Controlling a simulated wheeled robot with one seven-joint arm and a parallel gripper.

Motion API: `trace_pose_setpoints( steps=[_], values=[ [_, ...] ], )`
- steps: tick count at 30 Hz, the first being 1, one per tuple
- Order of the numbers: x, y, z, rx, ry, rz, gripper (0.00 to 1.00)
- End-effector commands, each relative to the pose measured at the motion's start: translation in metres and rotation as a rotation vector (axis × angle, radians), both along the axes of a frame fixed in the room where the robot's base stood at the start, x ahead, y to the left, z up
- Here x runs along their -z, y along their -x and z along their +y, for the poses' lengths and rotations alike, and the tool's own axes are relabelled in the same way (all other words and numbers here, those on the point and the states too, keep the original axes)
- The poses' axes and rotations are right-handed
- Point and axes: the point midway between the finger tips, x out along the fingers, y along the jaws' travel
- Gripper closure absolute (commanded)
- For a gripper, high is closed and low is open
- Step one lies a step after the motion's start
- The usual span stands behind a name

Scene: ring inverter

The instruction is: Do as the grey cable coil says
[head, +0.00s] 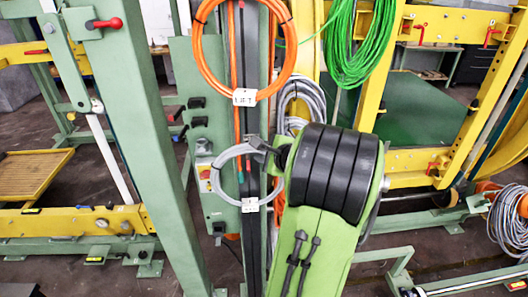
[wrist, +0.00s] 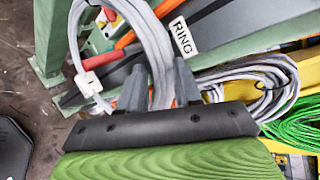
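The grey cable coil (head: 217,176) hangs in front of the green post, below an orange coil, in the head view. A small white tag (head: 250,204) sits at its lower right, too small to read there. In the wrist view the grey coil (wrist: 152,32) arches up from between the fingers. A white label reading "RING" (wrist: 183,37) shows just right of it; a white clip-like piece (wrist: 100,58) is at its left. My gripper (head: 262,148) is at the coil's upper right. Its fingers (wrist: 160,77) appear closed around the grey strand, with little gap.
The orange coil (head: 203,62) with a white tag (head: 244,97) hangs just above. A green cable bundle (head: 352,50) hangs right. Another grey cable bundle (head: 303,93) is behind my arm. A control box (head: 204,173) and green post (head: 128,130) stand left.

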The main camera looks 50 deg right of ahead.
Motion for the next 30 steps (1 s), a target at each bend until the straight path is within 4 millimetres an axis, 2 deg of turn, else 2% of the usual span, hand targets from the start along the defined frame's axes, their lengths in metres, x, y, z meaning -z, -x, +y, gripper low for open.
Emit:
trace_pose_setpoints(
  steps=[1, 6, 16, 20, 30],
  values=[
    [-0.002, -0.001, 0.000, -0.001, 0.004, -0.005, 0.61],
    [-0.001, 0.000, 0.000, -0.001, 0.002, -0.003, 0.37],
    [-0.002, 0.006, 0.002, 0.003, -0.001, 0.003, 0.37],
    [-0.014, 0.029, 0.010, 0.007, 0.003, 0.001, 0.37],
    [-0.055, 0.107, 0.044, 0.007, 0.003, -0.002, 0.37]
  ],
)
